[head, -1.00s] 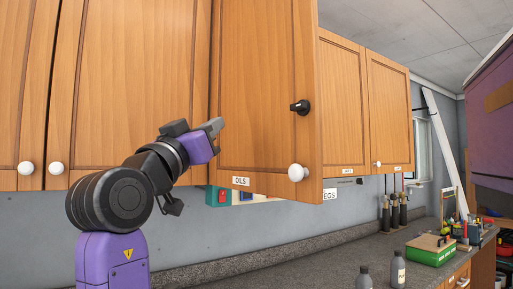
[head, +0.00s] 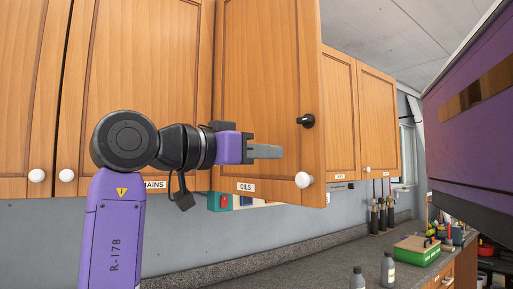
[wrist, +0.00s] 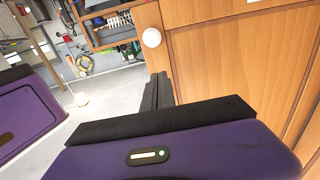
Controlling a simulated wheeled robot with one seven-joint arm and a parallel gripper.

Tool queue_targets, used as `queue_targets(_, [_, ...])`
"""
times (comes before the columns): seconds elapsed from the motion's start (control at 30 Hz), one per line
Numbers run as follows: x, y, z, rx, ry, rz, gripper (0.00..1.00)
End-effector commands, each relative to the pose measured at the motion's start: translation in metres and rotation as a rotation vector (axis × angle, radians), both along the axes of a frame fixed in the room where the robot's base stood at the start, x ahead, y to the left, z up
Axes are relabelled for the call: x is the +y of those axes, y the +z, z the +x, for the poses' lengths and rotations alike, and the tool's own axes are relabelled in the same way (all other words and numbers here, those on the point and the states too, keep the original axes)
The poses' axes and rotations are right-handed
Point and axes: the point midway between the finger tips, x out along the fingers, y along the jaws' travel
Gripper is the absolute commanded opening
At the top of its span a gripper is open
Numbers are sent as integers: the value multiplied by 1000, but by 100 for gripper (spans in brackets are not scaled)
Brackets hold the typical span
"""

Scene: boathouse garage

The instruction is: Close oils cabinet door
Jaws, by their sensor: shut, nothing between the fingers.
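The oils cabinet door (head: 258,70) is a wooden wall-cabinet door standing swung outward, with its right edge towards me. It bears an OILS label (head: 246,187), a white knob (head: 304,180) at its lower right and a black latch knob (head: 306,121) above that. My gripper (head: 278,152) is shut and empty, pointing right across the door's outer face, left of the white knob. Whether it touches the door I cannot tell. In the wrist view the shut fingers (wrist: 158,90) lie beside the wooden door face (wrist: 235,65), below the white knob (wrist: 151,38).
More wall cabinets (head: 360,110) stand to the right, and others to the left. Below runs a grey counter (head: 310,262) with two bottles (head: 388,268) and a green box (head: 417,250). A large purple body (head: 475,120) fills the upper right.

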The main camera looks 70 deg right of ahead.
Motion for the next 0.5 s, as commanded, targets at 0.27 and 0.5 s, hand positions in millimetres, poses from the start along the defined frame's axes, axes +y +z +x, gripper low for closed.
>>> queue_targets(0.27, [-48, 2, -24, 1, -2, 0, 0])
queue_targets(0.5, [-74, 1, -36, 2, 1, -1, 0])
